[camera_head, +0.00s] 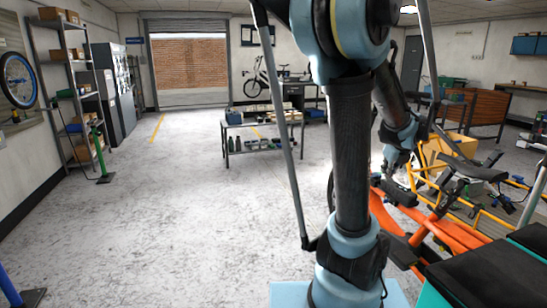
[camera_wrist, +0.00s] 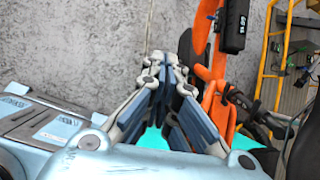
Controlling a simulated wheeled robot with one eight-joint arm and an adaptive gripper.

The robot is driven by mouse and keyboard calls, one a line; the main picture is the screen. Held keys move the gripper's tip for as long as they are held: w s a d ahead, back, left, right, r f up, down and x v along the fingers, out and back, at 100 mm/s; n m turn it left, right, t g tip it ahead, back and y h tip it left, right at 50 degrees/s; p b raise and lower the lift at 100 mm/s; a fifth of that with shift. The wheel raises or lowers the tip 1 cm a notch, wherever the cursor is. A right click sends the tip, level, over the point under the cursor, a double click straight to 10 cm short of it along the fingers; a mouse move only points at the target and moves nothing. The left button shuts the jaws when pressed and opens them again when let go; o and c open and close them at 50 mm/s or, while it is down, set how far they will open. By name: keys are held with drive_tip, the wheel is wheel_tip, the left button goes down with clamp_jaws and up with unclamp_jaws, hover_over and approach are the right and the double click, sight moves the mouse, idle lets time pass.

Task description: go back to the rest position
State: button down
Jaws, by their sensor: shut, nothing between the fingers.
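My gripper (camera_wrist: 165,62) is shut and empty in the wrist view, its fingertips together above the grey floor. An orange cargo bike frame (camera_wrist: 217,85) stands close to the right of the fingers, with a dark box-shaped part on it. In the head view my gripper (camera_head: 391,168) hangs low at the end of my bent arm, near the orange cargo bike (camera_head: 460,232). I cannot tell from this view whether it touches the bike. My upper arm covers part of the middle of the head view.
A yellow frame (camera_head: 425,180) stands by the bike. A low workbench (camera_head: 234,126) with parts stands mid-room. A shelf rack (camera_head: 55,60) and a green stand (camera_head: 100,150) line the left. A dark-topped box (camera_head: 490,275) is at front right.

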drive_tip(key=s+a+f+n+g, duration=0.1)
drive_tip(key=s+a+n, duration=0.2)
drive_tip(key=a+n, duration=0.3)
drive_tip(key=s+a+f+n+y, duration=0.1)
drive_tip(key=s+a+n, duration=0.2)
drive_tip(key=a+n, duration=0.3)
drive_tip(key=s+a+f+n+g, duration=0.1)
drive_tip(key=s+a+n, duration=0.2)
drive_tip(key=a+n, duration=0.25)
drive_tip(key=s+a+f+n+g, duration=0.1)
drive_tip(key=s+a+f+n, duration=0.2)
drive_tip(key=s+n, duration=0.2)
drive_tip(key=s+a+f+n+g, duration=0.1)
drive_tip(key=s+a+f+n, duration=0.2)
drive_tip(key=s+n, duration=0.3)
drive_tip(key=shift+a+n, duration=0.2)
drive_tip(key=shift+n, duration=2.05)
drive_tip(key=shift+f, duration=0.1)
drive_tip(key=shift+w+f, duration=0.2)
drive_tip(key=shift+w, duration=0.25)
